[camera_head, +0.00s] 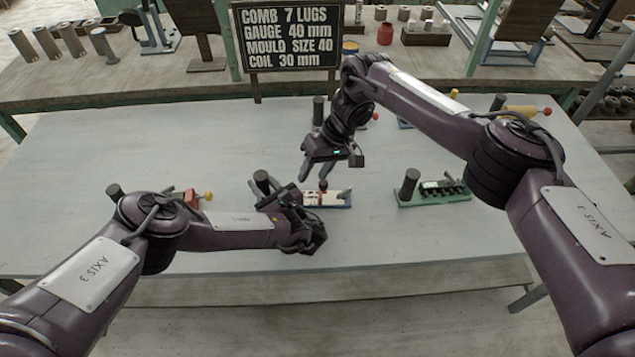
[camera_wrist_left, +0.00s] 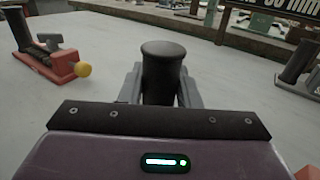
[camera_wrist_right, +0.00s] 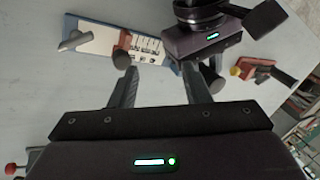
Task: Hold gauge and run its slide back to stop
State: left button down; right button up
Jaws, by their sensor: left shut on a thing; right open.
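The gauge (camera_head: 333,200) is a white plate on a blue base, lying on the grey table in front of me. It also shows in the right wrist view (camera_wrist_right: 92,35). Its red slide (camera_wrist_right: 124,42) carries a dark knob (camera_wrist_right: 121,60), and a grey peg stands near one end. My left gripper (camera_head: 272,192) is shut on the dark upright handle (camera_wrist_left: 162,72) at the gauge's left end. My right gripper (camera_head: 315,172) is open and empty, fingers pointing down near the slide. The left arm hides part of the gauge in the right wrist view.
A green fixture (camera_head: 433,198) with a dark post stands to the right. A red fixture (camera_wrist_left: 48,65) with a yellow knob stands to the left. More fixtures stand behind, below the sign (camera_head: 290,40). The table's front is clear.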

jog(key=w+d+f+n+t+y, duration=0.1)
jog(key=w+d+n+t+y, duration=0.15)
jog(key=d+y, duration=0.25)
jog(key=n+t, duration=0.1)
jog(key=t, duration=0.7)
send_near(326, 184)
jog(key=x, duration=0.9)
jog(key=shift+w+a, duration=0.1)
jog(key=shift+w, duration=0.05)
grip_shut()
